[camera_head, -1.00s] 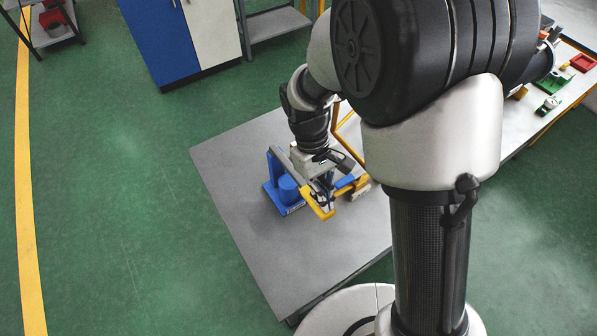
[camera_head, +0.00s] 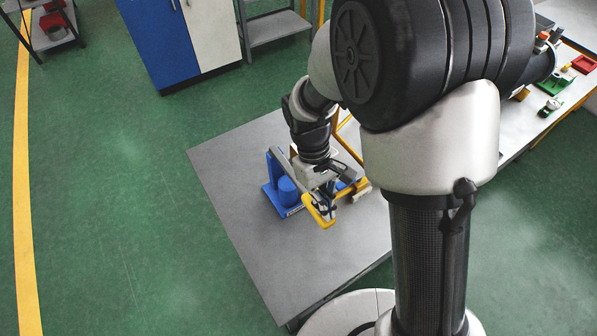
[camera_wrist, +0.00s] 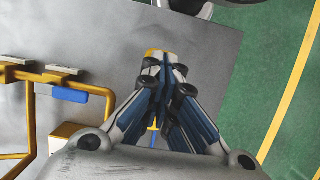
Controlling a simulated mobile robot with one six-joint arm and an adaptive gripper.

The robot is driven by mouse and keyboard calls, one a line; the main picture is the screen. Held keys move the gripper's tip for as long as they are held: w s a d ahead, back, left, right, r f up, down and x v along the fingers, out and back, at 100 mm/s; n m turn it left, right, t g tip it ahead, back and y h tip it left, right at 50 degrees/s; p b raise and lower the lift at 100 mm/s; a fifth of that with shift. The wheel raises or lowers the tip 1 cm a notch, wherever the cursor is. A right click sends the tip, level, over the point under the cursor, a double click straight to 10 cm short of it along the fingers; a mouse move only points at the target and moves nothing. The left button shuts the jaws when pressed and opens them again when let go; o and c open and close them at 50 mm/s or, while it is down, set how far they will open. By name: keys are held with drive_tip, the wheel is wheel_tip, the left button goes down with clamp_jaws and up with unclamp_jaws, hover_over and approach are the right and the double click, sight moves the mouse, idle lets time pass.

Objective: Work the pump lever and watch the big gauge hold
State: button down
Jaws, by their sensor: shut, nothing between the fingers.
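A blue pump-like unit (camera_head: 287,191) stands on the grey table in the head view. A yellow handle-like part (camera_head: 314,214), probably the lever's end, sticks out on its near right side. My gripper (camera_head: 326,206) is low over this part; whether they touch I cannot tell. In the wrist view my gripper (camera_wrist: 168,66) is shut and empty, its fingertips together. A yellow end (camera_wrist: 151,53) shows just beyond the fingertips, and the fingers hide most of what lies below. I cannot make out a big gauge in either view.
The grey table (camera_head: 245,220) is bare at its left and front. A yellow tube frame (camera_wrist: 30,110) with a blue grip (camera_wrist: 70,94) is left in the wrist view. A bench (camera_head: 560,97) with small parts stands right; a blue-and-white cabinet (camera_head: 180,35) stands behind.

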drive_tip(key=shift+w+b+x, duration=0.15)
drive_tip(key=shift+b+x, duration=0.3)
drive_tip(key=shift+x, duration=0.25)
drive_tip(key=shift+w+b+x, duration=0.15)
drive_tip(key=shift+b+x, duration=0.3)
drive_tip(key=shift+x, duration=0.25)
drive_tip(key=shift+a+f, duration=0.15)
drive_tip(key=shift+f+b, duration=0.3)
drive_tip(key=shift+f, duration=0.05)
drive_tip(key=shift+r+p, duration=0.35)
drive_tip(key=shift+p, duration=0.05)
drive_tip(key=shift+s+p+v, duration=0.15)
drive_tip(key=shift+p+v, duration=0.5)
drive_tip(key=shift+v, duration=0.1)
drive_tip(key=shift+s+p+v, duration=0.15)
drive_tip(key=shift+p+v, duration=0.45)
drive_tip(key=shift+v, duration=0.15)
drive_tip(key=shift+r, duration=0.1)
